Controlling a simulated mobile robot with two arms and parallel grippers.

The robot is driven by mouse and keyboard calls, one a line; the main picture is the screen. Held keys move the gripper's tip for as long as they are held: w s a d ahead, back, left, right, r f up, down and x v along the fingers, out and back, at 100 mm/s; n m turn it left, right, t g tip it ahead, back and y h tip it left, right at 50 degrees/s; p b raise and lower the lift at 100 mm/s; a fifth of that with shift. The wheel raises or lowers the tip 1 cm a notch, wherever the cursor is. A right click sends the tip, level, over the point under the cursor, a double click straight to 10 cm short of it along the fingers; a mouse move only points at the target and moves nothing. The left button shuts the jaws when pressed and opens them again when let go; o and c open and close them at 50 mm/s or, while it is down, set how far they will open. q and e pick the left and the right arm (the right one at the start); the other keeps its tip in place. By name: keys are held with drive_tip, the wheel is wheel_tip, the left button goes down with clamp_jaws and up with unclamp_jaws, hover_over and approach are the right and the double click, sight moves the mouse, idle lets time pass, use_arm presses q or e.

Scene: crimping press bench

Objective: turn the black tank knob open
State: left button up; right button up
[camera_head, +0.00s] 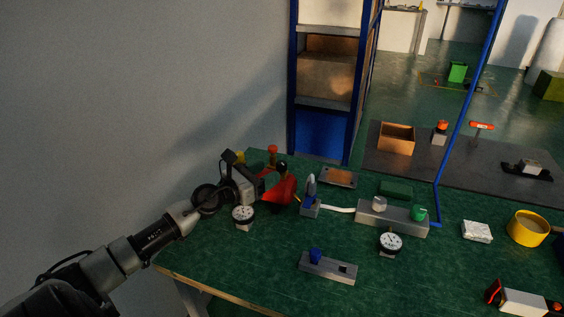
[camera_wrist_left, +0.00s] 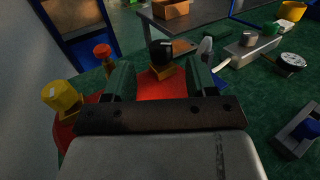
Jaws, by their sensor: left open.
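The black tank knob (camera_head: 282,166) stands on the bench's far left side, close to a red body (camera_head: 283,190). In the left wrist view the black knob (camera_wrist_left: 162,50) has a pale mark on top and sits on a yellow-brown base above a red surface. My left gripper (camera_head: 265,181) is open. In the wrist view its two fingers (camera_wrist_left: 160,76) lie apart, and the knob shows between and beyond their tips. I cannot tell whether either finger touches it. My right gripper is not in view.
A yellow knob (camera_wrist_left: 60,94) and a red knob (camera_wrist_left: 102,51) stand left of the black one. A dial gauge (camera_head: 243,213) is just below my left wrist.

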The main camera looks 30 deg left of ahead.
sight(281, 168)
use_arm(q)
drive_tip(key=x, duration=0.6)
drive_tip(key=shift+s, duration=0.1)
drive_tip(key=shift+p, duration=0.3)
drive_tip(key=c, duration=0.9)
drive_tip(key=shift+p, duration=0.35)
drive_tip(key=n+y+p, duration=0.3)
drive_tip(key=y+p, duration=0.1)
drive_tip(key=p, duration=0.3)
drive_tip(key=n+y+p, duration=0.2)
drive_tip(key=y+p, duration=0.3)
drive_tip(key=p, duration=0.1)
drive_tip(key=shift+r+n+p, duration=0.2)
drive_tip(key=shift+n+p, duration=0.15)
drive_tip(key=shift+n, duration=0.05)
drive_tip(key=shift+f+n+y+p, duration=0.1)
drive_tip(key=shift+n+y+p, duration=0.4)
drive_tip(key=shift+y, duration=0.4)
drive_tip(key=shift+f+n+g+y, duration=0.1)
drive_tip(key=shift+n+g+y, duration=0.8)
drive_tip(key=shift+y, duration=0.4)
